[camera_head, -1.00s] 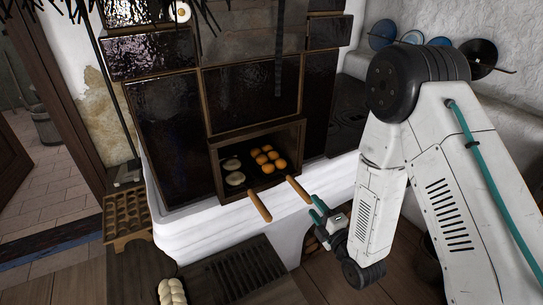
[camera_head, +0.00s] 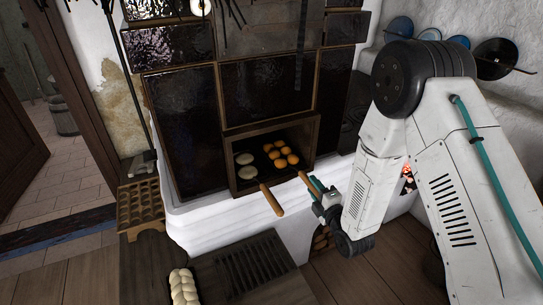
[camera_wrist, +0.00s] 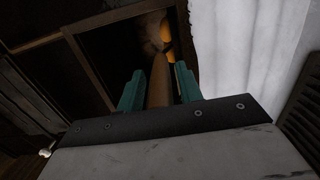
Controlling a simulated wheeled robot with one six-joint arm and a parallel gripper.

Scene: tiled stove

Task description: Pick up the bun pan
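The bun pan carries several golden buns (camera_head: 281,156) inside the open oven compartment (camera_head: 232,179). Its wooden handle (camera_head: 306,179) sticks out over the white ledge. My gripper (camera_head: 317,187) is at the outer end of this handle. In the wrist view, the handle (camera_wrist: 160,82) runs between the two teal fingers of my gripper (camera_wrist: 159,88). The fingers stand apart on either side of it, with a narrow dark gap on the left. The pan's body is mostly hidden under the buns.
A second wooden handle (camera_head: 271,200) sticks out to the left, with pale flat loaves (camera_head: 245,166) behind it. The compartment's frame is close around both. A wooden mould tray (camera_head: 140,204) stands at left, and a braided loaf (camera_head: 184,287) lies at the front.

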